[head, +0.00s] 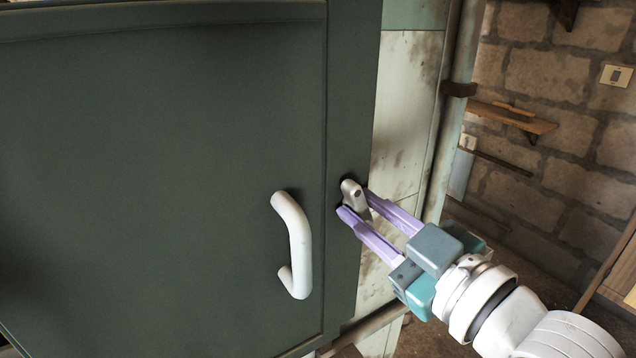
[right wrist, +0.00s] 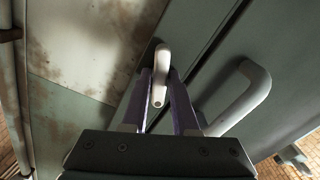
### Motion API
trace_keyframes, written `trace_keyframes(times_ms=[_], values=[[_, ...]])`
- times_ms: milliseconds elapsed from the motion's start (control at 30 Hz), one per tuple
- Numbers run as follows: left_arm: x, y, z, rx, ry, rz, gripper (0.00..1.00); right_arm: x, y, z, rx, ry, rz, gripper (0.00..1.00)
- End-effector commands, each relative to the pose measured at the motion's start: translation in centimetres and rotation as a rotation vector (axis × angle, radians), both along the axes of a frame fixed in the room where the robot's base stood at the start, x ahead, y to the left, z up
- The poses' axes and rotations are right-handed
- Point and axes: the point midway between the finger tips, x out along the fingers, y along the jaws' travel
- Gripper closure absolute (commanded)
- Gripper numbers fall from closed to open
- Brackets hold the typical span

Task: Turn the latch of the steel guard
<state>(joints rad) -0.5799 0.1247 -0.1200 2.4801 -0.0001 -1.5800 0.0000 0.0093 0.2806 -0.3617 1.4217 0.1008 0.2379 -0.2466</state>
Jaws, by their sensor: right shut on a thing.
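The steel guard (head: 170,170) is a large dark green door panel that fills the left of the head view. Its latch (head: 352,193) is a small pale metal lever near the guard's right edge; it also shows in the right wrist view (right wrist: 161,75). My right gripper (head: 358,204) has its purple fingers on either side of the latch lever and is shut on it. In the right wrist view, my right gripper (right wrist: 160,85) has the lever between its fingertips. The lever's far side is partly hidden by the fingers. My left gripper is not in view.
A white curved handle (head: 298,245) stands out from the guard just left of the latch; it also shows in the right wrist view (right wrist: 243,98). A stained pale panel (head: 405,110) and a vertical pipe (head: 446,120) stand to the right. A wooden shelf (head: 510,117) is on the stone wall behind.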

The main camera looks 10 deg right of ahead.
Motion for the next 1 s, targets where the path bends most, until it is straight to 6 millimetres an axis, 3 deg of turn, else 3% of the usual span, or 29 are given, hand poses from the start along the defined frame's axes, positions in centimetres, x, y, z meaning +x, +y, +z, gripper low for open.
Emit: trace_keyframes(times_ms=[500,1000], values=[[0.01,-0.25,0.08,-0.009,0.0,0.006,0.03,-0.03,-0.06,-0.24,0.331,0.127,-0.002,1.0],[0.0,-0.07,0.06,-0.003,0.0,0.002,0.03,-0.04,-0.06,-0.28,0.403,0.154,-0.003,1.0]])
